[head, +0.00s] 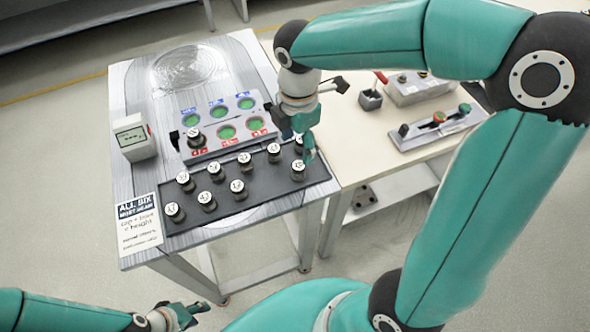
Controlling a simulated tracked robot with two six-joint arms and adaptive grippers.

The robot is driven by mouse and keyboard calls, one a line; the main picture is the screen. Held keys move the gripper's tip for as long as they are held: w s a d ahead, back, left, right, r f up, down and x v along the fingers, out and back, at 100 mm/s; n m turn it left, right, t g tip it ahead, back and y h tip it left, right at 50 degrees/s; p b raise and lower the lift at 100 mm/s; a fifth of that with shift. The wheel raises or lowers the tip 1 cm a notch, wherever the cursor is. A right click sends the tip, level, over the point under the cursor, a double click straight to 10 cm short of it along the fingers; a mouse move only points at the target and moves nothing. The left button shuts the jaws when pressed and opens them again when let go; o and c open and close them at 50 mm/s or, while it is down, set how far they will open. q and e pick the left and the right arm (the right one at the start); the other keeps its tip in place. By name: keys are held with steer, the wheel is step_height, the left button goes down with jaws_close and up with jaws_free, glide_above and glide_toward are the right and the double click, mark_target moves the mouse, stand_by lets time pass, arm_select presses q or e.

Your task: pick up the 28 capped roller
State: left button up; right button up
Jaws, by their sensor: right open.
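Several capped rollers stand upright on a black mat (222,218) on the near part of the grey table. Their cap numbers are too small to read surely, so I cannot tell which roller is 28. One roller (298,170) stands at the mat's right end, just below my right gripper (293,140). Another roller (299,145) behind it is partly hidden by that gripper. My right gripper is open, pointing down over this end, with no roller visibly held. My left gripper (190,314) is low at the bottom left, away from the table; its jaw opening is unclear.
A white display box (134,137) and a sign (139,222) are at left. A cream table (365,135) with switch boxes adjoins at right.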

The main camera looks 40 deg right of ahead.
mark_target(299, 164)
steer(key=f, duration=0.6)
steer(key=shift+s+a+f, duration=0.1)
steer(key=shift+s, duration=0.3)
steer(key=shift+f, duration=0.5)
jaws_close()
